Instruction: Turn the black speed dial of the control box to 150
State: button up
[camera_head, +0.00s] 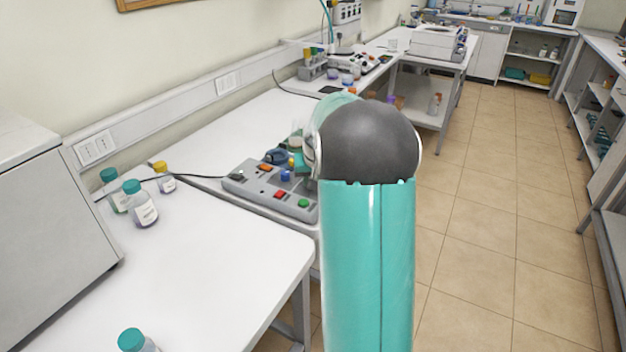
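The grey control box (250,188) lies on the white bench in the middle of the view, left of my arm. Its top carries red, green, orange and blue controls. A dark round part (277,156) shows near its far side; I cannot tell whether this is the black speed dial, and no scale or number is readable. My teal arm with its dark grey joint fills the centre and covers the box's right side. My gripper is hidden behind the arm, so its fingertips and any contact with the box do not show.
Capped bottles (142,205) stand left of the box, and another bottle (135,341) is at the near edge. A grey cabinet (50,225) stands at far left. A black cable (190,176) runs along the bench to the box. Tiled floor (490,220) is clear at right.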

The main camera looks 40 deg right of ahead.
jog(key=o, duration=1)
jog(key=v, duration=1.3)
jog(key=shift+r, duration=0.35)
jog(key=shift+s+a, duration=0.1)
jog(key=s+a+r+n+t+y, duration=0.15)
jog(key=s+a, duration=0.25)
jog(key=a, duration=0.7)
jog(key=s+a+r+n+g+h, duration=0.1)
jog(key=s+a+r+n, duration=0.15)
jog(key=a, duration=0.75)
jog(key=s+a+f+n+t+y, duration=0.1)
jog(key=s+a+f+n, duration=0.2)
jog(key=s+a, duration=0.9)
jog(key=shift+s+a+f+y, duration=0.35)
jog(key=shift+s+f, duration=0.25)
jog(key=shift+f, duration=0.1)
